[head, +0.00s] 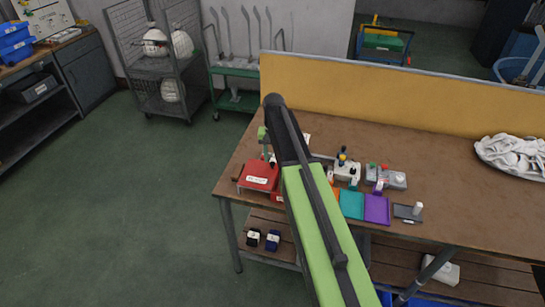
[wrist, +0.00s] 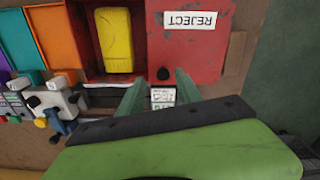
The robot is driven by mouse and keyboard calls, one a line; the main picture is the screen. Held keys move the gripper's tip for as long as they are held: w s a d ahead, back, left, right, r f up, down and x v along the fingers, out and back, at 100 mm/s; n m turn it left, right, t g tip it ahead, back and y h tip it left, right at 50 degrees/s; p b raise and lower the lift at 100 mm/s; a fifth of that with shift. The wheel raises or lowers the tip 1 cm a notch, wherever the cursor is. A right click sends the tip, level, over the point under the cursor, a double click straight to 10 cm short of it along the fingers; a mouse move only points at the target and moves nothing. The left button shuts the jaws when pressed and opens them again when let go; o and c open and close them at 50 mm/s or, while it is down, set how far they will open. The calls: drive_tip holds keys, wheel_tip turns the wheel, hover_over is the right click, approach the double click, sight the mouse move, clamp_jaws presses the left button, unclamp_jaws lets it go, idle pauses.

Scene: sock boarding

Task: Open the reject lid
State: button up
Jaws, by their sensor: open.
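The red reject lid (wrist: 205,55) lies flat and closed in the wrist view, with a white REJECT label (wrist: 190,20) and a small black knob (wrist: 163,73) at its near edge. In the head view the red lid (head: 258,178) is at the left end of the workbench, partly hidden by my arm. My gripper (wrist: 160,88) is open, its two green fingers apart on either side of the knob, on the near side of it. Whether the fingertips touch the lid cannot be told.
Left of the lid in the wrist view is an open red compartment with a yellow block (wrist: 115,40). Orange (wrist: 57,35) and teal (wrist: 20,40) trays lie beyond it. A small device with knobs (wrist: 55,105) stands nearby. Bare bench shows right of the lid.

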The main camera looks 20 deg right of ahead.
wheel_tip(320, 180, up, 16)
drive_tip(key=p, duration=1.4)
drive_tip(key=shift+f, duration=0.25)
drive_tip(key=s+a+f+n+b, duration=0.2)
drive_tip(key=s+f+b, duration=0.3)
drive_tip(key=s, duration=0.4)
drive_tip(key=s+a+f+n+b, duration=0.1)
drive_tip(key=s+a+f+b, duration=0.4)
drive_tip(key=s, duration=0.5)
drive_tip(key=shift+f+n, duration=0.25)
drive_tip(key=shift+n, duration=0.15)
drive_tip(key=shift+s, duration=0.1)
drive_tip(key=shift+c, duration=0.5)
